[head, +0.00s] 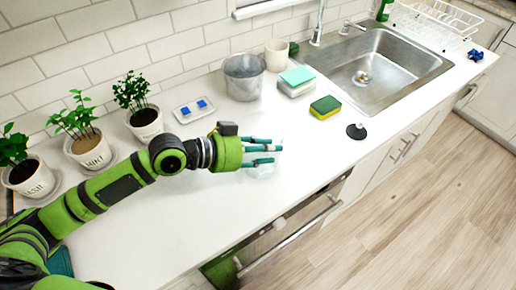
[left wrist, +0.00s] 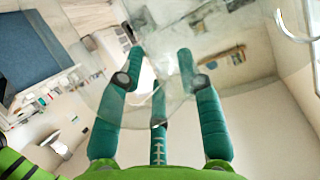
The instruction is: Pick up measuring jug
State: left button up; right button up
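The measuring jug (head: 265,171) is clear and hard to make out. It stands on the white counter near its front edge, at my left gripper's fingers. In the left wrist view the clear jug (left wrist: 160,35) fills the upper middle. My left gripper (head: 272,150) reaches in from the left with its teal fingers apart and extended. In the left wrist view the fingers (left wrist: 158,75) overlap the jug's clear wall. I cannot tell whether they touch it. My right gripper is in neither view.
Potted plants (head: 90,146) line the wall at left. A black stopper (head: 356,131) and the sink (head: 385,68) are at right.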

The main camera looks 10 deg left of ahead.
pick_arm(q)
grip_shut()
jog(key=shift+r, duration=0.15)
